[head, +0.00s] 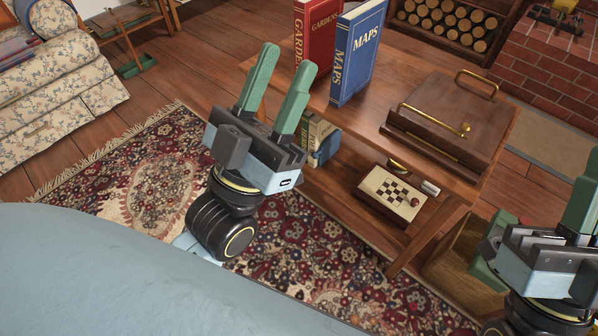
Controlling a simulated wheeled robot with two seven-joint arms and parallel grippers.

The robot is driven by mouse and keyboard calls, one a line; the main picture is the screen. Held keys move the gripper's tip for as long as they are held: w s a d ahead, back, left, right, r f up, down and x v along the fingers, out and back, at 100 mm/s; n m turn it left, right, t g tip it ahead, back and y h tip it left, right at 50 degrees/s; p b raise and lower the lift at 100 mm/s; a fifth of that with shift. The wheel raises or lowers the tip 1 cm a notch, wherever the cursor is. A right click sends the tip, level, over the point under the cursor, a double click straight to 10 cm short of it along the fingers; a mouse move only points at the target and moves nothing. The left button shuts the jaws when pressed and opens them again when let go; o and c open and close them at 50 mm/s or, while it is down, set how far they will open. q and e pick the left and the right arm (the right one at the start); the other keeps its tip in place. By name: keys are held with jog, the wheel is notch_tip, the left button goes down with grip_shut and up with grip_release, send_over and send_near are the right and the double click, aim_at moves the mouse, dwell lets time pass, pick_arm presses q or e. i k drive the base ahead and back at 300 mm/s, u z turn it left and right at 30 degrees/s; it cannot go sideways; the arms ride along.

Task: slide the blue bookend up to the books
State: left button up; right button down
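The red "Gardens" book (317,40) and the blue "Maps" book (359,52) stand upright side by side on the wooden table (408,72). My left gripper (284,80) is in front of the table's left part, its two green fingers apart with nothing between them. Behind it, below the tabletop, pale-spined books (317,131) show partly. A blue piece (327,150) is beside them; I cannot tell whether it is the bookend or a book. My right gripper (573,218) is at the right edge, partly cut off; its finger gap is unclear.
A wooden box (455,118) with brass handles takes up the tabletop's right part. A small chessboard box (392,194) lies on the lower shelf. A wicker basket (458,262) stands near my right gripper. A patterned rug (150,185) covers the floor; a floral sofa (55,95) is at left.

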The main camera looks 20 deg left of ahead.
aim_at(330, 145)
jog(key=z, duration=0.6)
jog(key=k, duration=0.15)
jog(key=u, duration=1.2)
jog(key=i, duration=0.85)
jog(key=z, duration=0.5)
